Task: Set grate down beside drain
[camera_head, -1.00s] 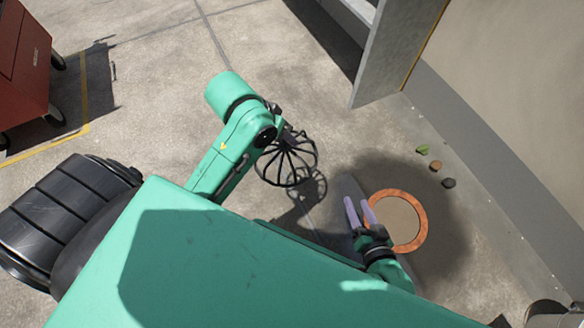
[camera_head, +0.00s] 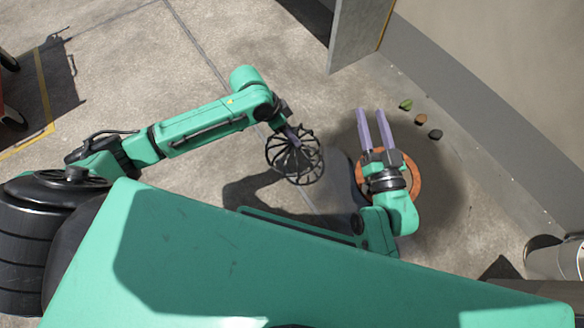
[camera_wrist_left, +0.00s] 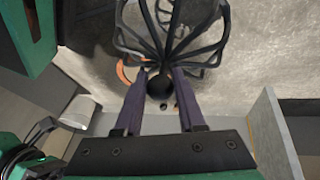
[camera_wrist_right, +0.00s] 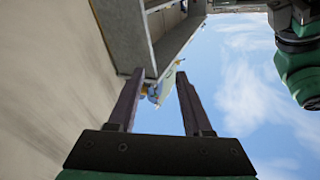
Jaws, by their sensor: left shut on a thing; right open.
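The grate is a black domed wire cage (camera_head: 296,160), held in the air left of the drain in the head view. My left gripper (camera_head: 292,134) is shut on it; in the left wrist view the fingers (camera_wrist_left: 160,85) close on the grate's dark knob, with the curved ribs (camera_wrist_left: 170,35) spreading beyond. The drain's orange ring (camera_head: 414,182) lies on a dark wet patch, mostly hidden under my right gripper. My right gripper (camera_head: 372,112) is open and empty above the drain. In the right wrist view its fingers (camera_wrist_right: 158,90) are apart, facing a wall and sky.
Several small leaf and stone bits (camera_head: 421,119) lie right of the drain by the wall base. A grey panel (camera_head: 359,32) stands at the back. A pale cylindrical bin (camera_head: 556,257) is at the lower right.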

